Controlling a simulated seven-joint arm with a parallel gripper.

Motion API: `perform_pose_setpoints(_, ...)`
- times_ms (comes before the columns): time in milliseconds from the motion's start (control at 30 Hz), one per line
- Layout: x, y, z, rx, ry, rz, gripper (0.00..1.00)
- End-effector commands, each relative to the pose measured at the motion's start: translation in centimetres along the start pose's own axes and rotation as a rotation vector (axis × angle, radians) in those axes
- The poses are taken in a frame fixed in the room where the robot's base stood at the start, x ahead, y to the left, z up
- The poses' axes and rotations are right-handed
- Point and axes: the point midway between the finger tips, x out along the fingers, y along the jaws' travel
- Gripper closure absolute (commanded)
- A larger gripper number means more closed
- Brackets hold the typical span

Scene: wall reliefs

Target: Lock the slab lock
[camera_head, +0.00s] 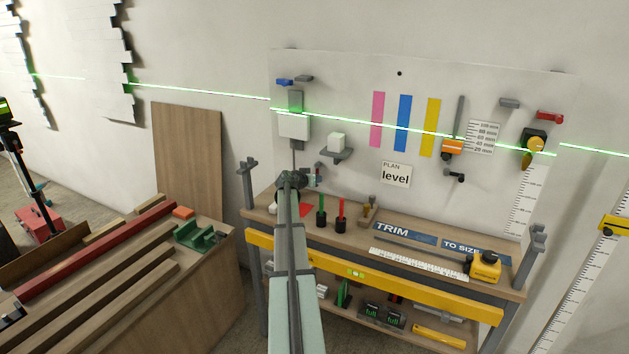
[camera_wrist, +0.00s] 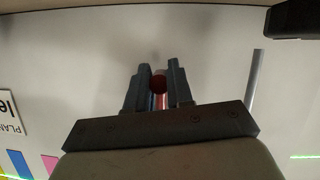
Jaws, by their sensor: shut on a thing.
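No part is clearly marked as the slab lock. A white slab (camera_head: 294,125) with a grey block (camera_head: 295,101) above it sits on a vertical rail at the board's left. A blue lever-like piece (camera_head: 284,82) is above the slab, beside a dark grey piece (camera_head: 304,78). My gripper (camera_head: 314,178) is below and right of the slab, in front of the board's lower edge. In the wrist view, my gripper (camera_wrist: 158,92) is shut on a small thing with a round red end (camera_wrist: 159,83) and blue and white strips. Its far side is hidden.
A workbench (camera_head: 350,228) stands below, with green and red markers (camera_head: 341,216) and a yellow tape measure (camera_head: 486,264). A dark post (camera_head: 248,190) rises at its left end. The board (camera_head: 350,85) also carries a small shelf (camera_head: 337,153), coloured strips and a red lever (camera_head: 549,117).

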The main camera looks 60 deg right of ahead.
Motion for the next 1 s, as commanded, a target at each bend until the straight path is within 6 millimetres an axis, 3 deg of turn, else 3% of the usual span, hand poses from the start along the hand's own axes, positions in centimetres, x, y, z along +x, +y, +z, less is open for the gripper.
perform_pose_setpoints(167,0.0,-0.2,-0.4,0.0,0.007,-0.004,1.0)
perform_pose_setpoints(200,0.0,-0.2,-0.4,0.0,0.008,-0.004,0.75)
perform_pose_setpoints(433,0.0,-0.1,-0.2,-0.001,0.005,-0.003,0.54)
perform_pose_setpoints(767,-0.5,-0.1,-0.1,-0.001,0.002,-0.001,0.54)
perform_pose_setpoints(1000,-3.9,0.1,-0.1,-0.001,0.004,-0.003,0.54)
